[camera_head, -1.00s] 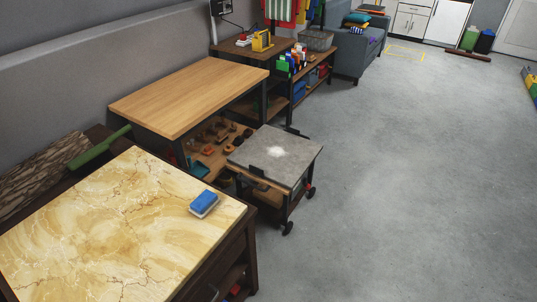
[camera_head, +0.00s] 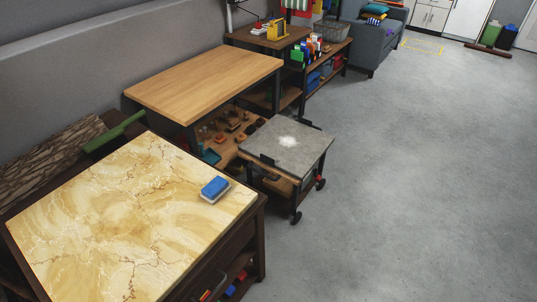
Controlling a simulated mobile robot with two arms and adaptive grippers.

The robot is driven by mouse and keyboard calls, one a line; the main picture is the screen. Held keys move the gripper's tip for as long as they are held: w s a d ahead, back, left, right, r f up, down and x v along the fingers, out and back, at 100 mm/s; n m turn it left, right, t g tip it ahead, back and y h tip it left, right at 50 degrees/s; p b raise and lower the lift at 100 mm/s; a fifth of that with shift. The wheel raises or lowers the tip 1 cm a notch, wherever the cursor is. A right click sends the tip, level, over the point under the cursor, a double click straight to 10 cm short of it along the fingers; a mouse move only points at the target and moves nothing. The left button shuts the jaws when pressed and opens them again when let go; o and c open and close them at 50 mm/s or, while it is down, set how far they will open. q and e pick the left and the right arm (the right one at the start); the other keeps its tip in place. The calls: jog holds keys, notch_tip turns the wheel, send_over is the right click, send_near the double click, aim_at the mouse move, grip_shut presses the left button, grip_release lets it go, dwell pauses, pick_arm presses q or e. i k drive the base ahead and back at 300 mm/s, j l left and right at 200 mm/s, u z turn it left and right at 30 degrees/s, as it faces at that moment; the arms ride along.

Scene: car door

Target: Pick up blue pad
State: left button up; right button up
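The blue pad (camera_head: 215,187) is a small block with a blue top and a pale lower layer. It lies flat near the right edge of the yellow marble-patterned table (camera_head: 110,220) at the lower left. Nothing is touching it. Neither of my grippers is in view.
A grey-topped wheeled cart (camera_head: 290,150) with a white patch stands beyond the table. A wooden table (camera_head: 205,82) and a shelf with bottles (camera_head: 312,46) line the wall. A green-handled item (camera_head: 115,132) lies behind the marble table. The grey floor (camera_head: 420,180) on the right is open.

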aim_at(216, 189)
jog(key=l+u, duration=0.1)
jog(key=u, duration=0.35)
jog(key=i+l+u, duration=0.1)
jog(key=u, duration=0.35)
jog(key=l, duration=0.1)
